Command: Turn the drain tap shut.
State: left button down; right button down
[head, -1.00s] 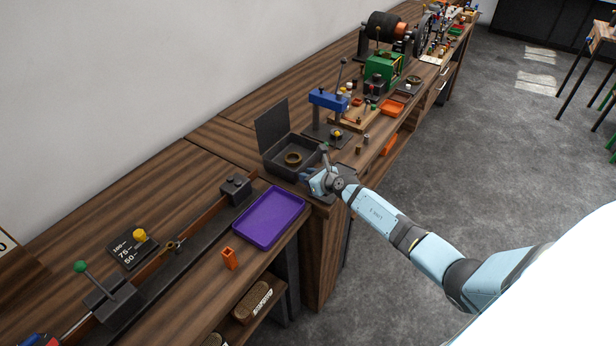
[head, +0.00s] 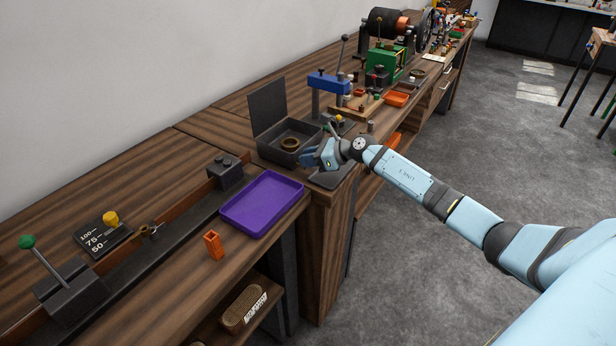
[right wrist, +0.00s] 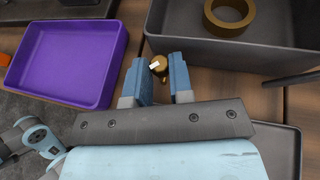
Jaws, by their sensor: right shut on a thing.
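A dark open-topped box (head: 268,150) with a raised lid stands at the end of the far bench, and a brass ring (head: 290,143) lies in it. My right gripper (head: 308,158) is low at the box's near side in the head view. In the right wrist view, its two blue fingers (right wrist: 159,78) are on either side of a small brass tap (right wrist: 159,64) with a white mark, by the outside of the box wall (right wrist: 225,45). The gripper is shut on this tap. The tap is hidden in the head view. My left gripper is not in view.
A purple tray (head: 262,203) lies left of the gripper, with an orange block (head: 213,244) nearby. A blue press (head: 328,83) stands beyond the box. A green-knobbed lever (head: 45,265) is at the near left. Open floor lies to the right.

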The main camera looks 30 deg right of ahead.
jog(key=shift+w+d+f+n+g+y+b, duration=0.1)
jog(key=shift+f+n+g+y+b, duration=0.35)
jog(key=shift+b, duration=0.8)
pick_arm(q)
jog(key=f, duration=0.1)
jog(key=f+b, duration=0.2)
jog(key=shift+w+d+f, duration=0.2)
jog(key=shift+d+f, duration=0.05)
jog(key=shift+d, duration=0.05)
pick_arm(e)
jog(key=shift+r+n+g+y, duration=0.35)
jog(key=shift+n+g+y, duration=0.1)
jog(key=shift+n+g, duration=0.15)
pick_arm(q)
jog(key=shift+b, duration=0.4)
pick_arm(e)
jog(key=shift+r, duration=0.1)
jog(key=c, duration=1)
grip_release()
jog(key=shift+r, duration=0.1)
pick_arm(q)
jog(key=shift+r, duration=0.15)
pick_arm(e)
jog(key=shift+r, duration=0.1)
